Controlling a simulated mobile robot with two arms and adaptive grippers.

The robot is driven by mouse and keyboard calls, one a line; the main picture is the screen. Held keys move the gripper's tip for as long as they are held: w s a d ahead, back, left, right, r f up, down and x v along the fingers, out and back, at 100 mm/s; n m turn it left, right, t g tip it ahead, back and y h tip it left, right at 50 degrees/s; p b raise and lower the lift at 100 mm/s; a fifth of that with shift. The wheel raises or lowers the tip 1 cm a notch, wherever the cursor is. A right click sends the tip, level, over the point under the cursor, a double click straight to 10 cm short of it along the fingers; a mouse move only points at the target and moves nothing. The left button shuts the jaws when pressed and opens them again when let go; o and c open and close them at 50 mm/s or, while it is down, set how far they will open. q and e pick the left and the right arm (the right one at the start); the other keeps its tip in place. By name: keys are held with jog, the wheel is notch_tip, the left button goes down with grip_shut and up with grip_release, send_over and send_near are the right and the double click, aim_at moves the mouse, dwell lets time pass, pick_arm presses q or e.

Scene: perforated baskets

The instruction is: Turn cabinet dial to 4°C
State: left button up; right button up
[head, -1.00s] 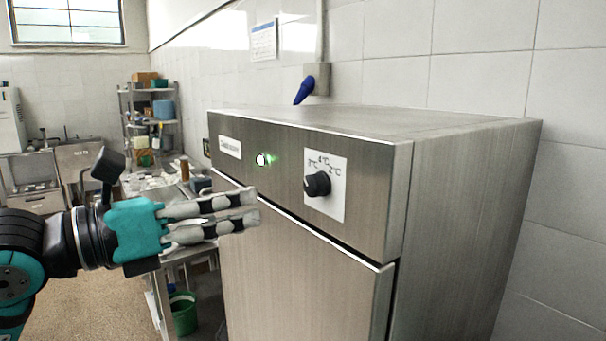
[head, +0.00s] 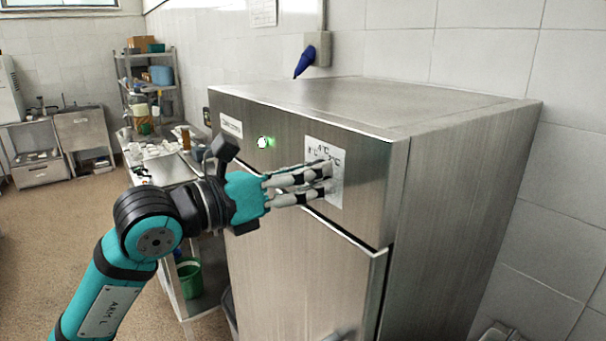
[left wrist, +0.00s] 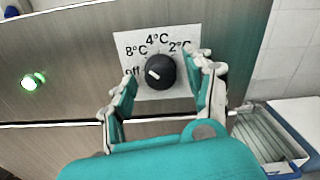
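The black dial (left wrist: 160,72) sits on a white label (left wrist: 122,50) marked off, 8°C, 4°C and 2°C. Its white mark is on the left side, facing roughly the "off" label. In the head view my fingers hide the dial on the label (head: 337,192) of the steel cabinet (head: 300,250). My left gripper (head: 326,178) is at the front panel. In the left wrist view the left gripper (left wrist: 165,68) is open, with one finger on each side of the dial and visible gaps between. My right gripper is in neither view.
A lit green lamp (head: 263,142) is left of the label. A bench with items (head: 160,150), a shelf rack (head: 150,85) and a green bucket (head: 189,278) stand left of the cabinet. A blue-handled wall fitting (head: 305,62) is above it. Open floor lies at the left.

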pick_arm(q)
grip_shut()
jog(key=shift+m+b, duration=4.4)
jog(key=shift+b, duration=1.85)
jog(key=shift+o, duration=0.5)
grip_release()
